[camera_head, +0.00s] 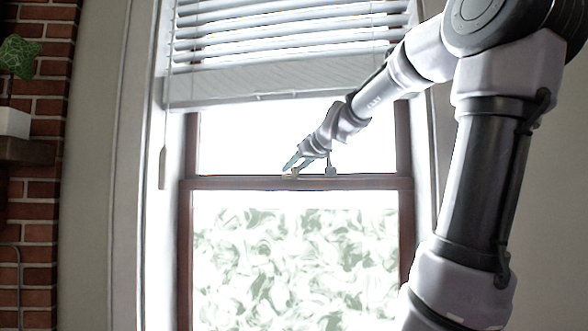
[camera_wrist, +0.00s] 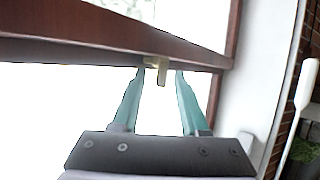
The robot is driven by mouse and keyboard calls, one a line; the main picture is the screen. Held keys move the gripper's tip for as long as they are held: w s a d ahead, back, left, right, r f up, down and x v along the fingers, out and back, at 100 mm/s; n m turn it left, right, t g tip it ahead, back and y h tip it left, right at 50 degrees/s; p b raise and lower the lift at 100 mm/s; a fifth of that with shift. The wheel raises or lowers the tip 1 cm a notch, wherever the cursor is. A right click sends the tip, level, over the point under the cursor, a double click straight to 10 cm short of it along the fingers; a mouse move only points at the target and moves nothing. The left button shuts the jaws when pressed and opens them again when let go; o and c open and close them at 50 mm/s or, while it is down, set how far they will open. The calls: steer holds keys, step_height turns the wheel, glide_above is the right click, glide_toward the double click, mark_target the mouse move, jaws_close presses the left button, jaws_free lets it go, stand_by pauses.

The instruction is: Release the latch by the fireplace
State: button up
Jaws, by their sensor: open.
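The window (camera_head: 296,184) beside the brick fireplace has a dark reddish-brown sash rail across its middle. A small yellowish latch (camera_wrist: 158,69) sits on this rail in the wrist view, with a short tab sticking out. My gripper (camera_wrist: 161,74) is open, with its two teal fingers on either side of the latch tab. The tab lies between the fingertips, nearer the left one; I cannot tell whether either finger touches it. In the head view my gripper (camera_head: 290,168) reaches the top of the rail, and the latch is mostly hidden there by the fingers.
A pale blind wand (camera_head: 163,168) hangs at the left. The brick fireplace wall (camera_head: 38,215) carries a dark mantel shelf (camera_head: 25,151) with a potted plant (camera_head: 17,58). Bright glass fills the background.

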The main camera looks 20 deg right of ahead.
mark_target(286, 176)
steer(key=shift+w+f, duration=0.1)
steer(key=shift+w, duration=0.05)
jaws_close()
steer(key=shift+a+m+h, duration=0.2)
steer(key=shift+m+h, duration=0.4)
steer(key=shift+h, duration=0.4)
steer(key=shift+w+a+m+g+h, duration=0.1)
steer(key=shift+a+m+g+h, duration=0.3)
steer(key=shift+m+h, duration=0.85)
steer(key=shift+w+a+m+g+h, duration=0.2)
steer(key=shift+a+m+h, duration=0.3)
steer(key=shift+m+h, duration=0.75)
steer(key=shift+w+a+m+g+h, duration=0.1)
steer(key=shift+a+m+g+h, duration=0.35)
steer(key=shift+m+h, duration=0.75)
steer(key=shift+a+h, duration=0.15)
steer(key=shift+h, duration=0.15)
